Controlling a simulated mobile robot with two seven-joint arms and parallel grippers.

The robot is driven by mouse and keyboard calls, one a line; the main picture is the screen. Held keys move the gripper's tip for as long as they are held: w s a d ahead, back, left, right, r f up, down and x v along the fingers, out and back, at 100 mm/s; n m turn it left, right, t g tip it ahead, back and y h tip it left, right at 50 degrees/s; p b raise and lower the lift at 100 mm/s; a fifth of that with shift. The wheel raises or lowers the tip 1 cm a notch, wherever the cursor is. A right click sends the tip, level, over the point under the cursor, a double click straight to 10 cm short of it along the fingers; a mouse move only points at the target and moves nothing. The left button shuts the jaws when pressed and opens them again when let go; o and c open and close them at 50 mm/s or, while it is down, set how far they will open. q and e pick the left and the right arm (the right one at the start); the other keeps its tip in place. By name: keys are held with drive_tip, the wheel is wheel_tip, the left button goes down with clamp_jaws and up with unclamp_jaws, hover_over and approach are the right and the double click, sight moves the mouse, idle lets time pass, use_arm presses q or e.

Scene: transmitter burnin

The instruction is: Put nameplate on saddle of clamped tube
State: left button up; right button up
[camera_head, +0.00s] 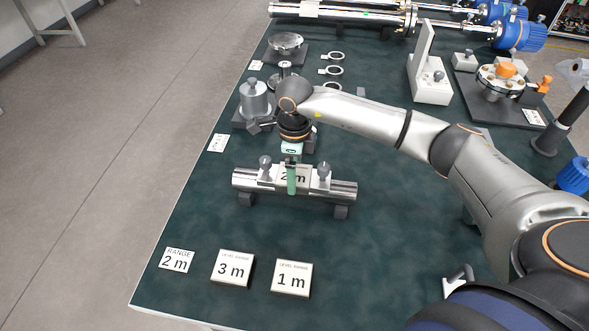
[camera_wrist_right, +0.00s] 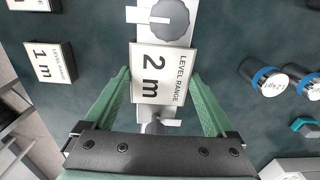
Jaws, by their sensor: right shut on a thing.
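The white nameplate marked "2 m" (camera_head: 301,177) is at the middle of the clamped steel tube (camera_head: 346,190), between two grey clamp knobs (camera_head: 265,163) (camera_head: 324,171). My right gripper (camera_head: 291,180) points down over the tube and is shut on this nameplate. In the right wrist view, the green fingers of my right gripper (camera_wrist_right: 161,80) flank the nameplate (camera_wrist_right: 160,74), which lies over the saddle line, with one knob (camera_wrist_right: 170,17) beyond it. The saddle under the plate is hidden, so I cannot tell whether the plate touches it. My left gripper is not in view.
Plates marked "3 m" (camera_head: 232,268) and "1 m" (camera_head: 291,278) lie near the front edge beside a "RANGE 2 m" card (camera_head: 177,260). A metal canister (camera_head: 254,100) and rings (camera_head: 335,70) stand behind. A white bracket (camera_head: 430,85) stands at back right. The front right mat is mostly clear.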

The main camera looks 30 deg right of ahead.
drive_tip(key=o, duration=1.2)
drive_tip(key=shift+r, duration=0.1)
wheel_tip(320, 180, up, 12)
